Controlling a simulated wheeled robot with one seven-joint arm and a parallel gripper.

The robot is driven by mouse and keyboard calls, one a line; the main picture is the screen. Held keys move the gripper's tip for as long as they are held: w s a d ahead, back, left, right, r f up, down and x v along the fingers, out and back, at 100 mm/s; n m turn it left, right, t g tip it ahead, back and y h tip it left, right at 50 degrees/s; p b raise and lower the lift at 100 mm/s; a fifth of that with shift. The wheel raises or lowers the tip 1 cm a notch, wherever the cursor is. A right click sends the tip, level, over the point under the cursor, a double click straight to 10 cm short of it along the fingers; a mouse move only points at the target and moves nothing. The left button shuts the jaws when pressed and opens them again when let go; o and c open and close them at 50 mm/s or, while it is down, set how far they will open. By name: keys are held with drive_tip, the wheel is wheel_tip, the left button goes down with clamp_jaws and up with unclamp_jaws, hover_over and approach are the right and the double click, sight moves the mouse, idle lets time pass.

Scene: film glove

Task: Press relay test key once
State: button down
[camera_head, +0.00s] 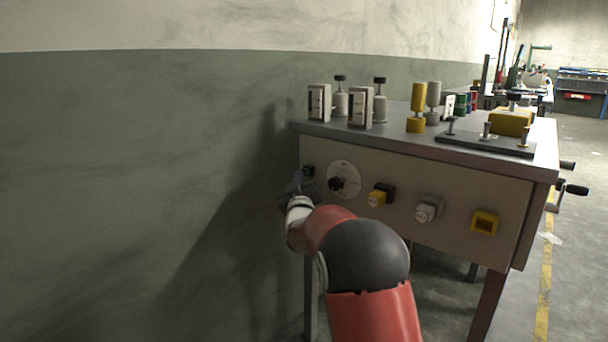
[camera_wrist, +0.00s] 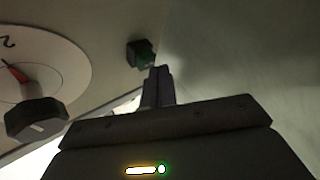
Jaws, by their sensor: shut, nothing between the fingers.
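A small dark key with a green face (camera_head: 308,171) sits at the left end of the bench's front panel. It also shows in the wrist view (camera_wrist: 141,54), just beyond my fingertips. No label on it is readable. My gripper (camera_head: 297,180) is at the panel's left end, beside this key. In the wrist view my gripper (camera_wrist: 161,72) is shut and empty, its fingertips pointing towards the panel close to the key's lower right edge. I cannot tell whether they touch it. My fingers hide little of the key.
A dial with a black knob (camera_head: 337,184) is right of the key. A yellow button (camera_head: 377,198), a grey button (camera_head: 426,211) and a yellow square fitting (camera_head: 484,223) follow. Jars and fixtures stand on the bench top (camera_head: 400,143). The wall (camera_head: 130,180) is close on the left.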

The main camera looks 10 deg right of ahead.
drive_tip(key=shift+w+d, duration=0.25)
drive_tip(key=shift+d, duration=0.1)
idle(0.4)
idle(0.3)
drive_tip(key=shift+s+a+b, duration=0.5)
drive_tip(key=shift+a+b, duration=0.2)
drive_tip(key=shift+b, duration=0.15)
drive_tip(key=s+a+b, duration=0.1)
drive_tip(key=a, duration=0.1)
drive_tip(key=s+a+b, duration=0.1)
drive_tip(key=s+a, duration=0.1)
idle(0.7)
